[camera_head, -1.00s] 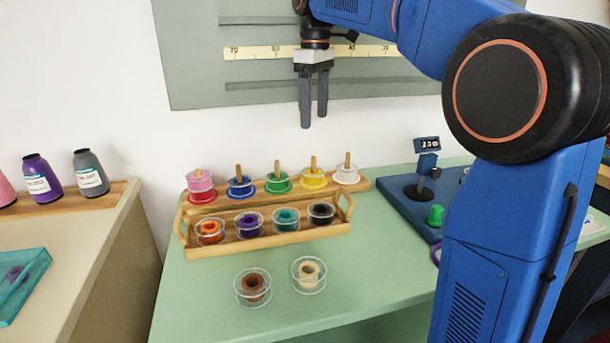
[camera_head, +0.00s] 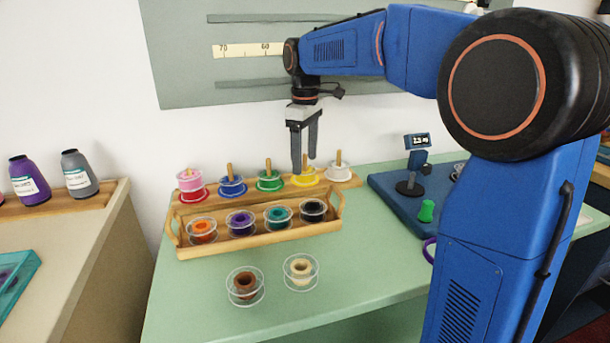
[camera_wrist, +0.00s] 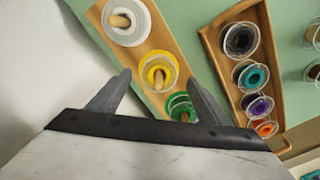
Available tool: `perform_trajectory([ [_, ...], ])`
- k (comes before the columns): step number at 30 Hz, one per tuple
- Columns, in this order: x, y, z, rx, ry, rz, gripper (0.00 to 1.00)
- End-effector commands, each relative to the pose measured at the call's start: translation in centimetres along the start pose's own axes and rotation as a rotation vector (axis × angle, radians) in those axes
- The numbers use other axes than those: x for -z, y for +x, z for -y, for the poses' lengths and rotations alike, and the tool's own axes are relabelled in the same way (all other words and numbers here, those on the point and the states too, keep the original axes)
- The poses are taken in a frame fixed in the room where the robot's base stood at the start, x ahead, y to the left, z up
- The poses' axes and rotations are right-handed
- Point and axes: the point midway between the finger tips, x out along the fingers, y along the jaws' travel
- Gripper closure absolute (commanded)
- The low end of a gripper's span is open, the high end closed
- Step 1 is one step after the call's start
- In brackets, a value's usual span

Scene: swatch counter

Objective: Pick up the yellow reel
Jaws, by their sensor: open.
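The yellow reel (camera_head: 304,177) sits on a wooden peg of the peg rack at the back of the green counter, between the green reel (camera_head: 270,181) and the white reel (camera_head: 339,173). My gripper (camera_head: 304,168) points down just above the yellow reel and partly hides it and its peg. In the wrist view, the yellow reel (camera_wrist: 158,72) shows ahead between the two fingertips (camera_wrist: 158,76). The jaws are open with nothing between them. I cannot tell the exact height gap.
The rack also holds a blue reel (camera_head: 232,186) and pink and red reels at its left end. A wooden tray (camera_head: 258,243) with several reels stands in front. A brown reel (camera_head: 244,286) and a cream reel (camera_head: 301,271) lie nearer. A blue stand (camera_head: 385,188) is at right.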

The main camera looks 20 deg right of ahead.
Motion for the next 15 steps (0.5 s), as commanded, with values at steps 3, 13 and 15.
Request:
perform_trajectory([
  [3,0.0,1.7,-0.1,0.001,0.0,0.002,0.29],
  [13,0.1,3.1,-0.1,0.0,0.0,0.0,0.29],
  [15,0.1,3.1,-0.1,0.0,0.0,0.0,0.29],
])
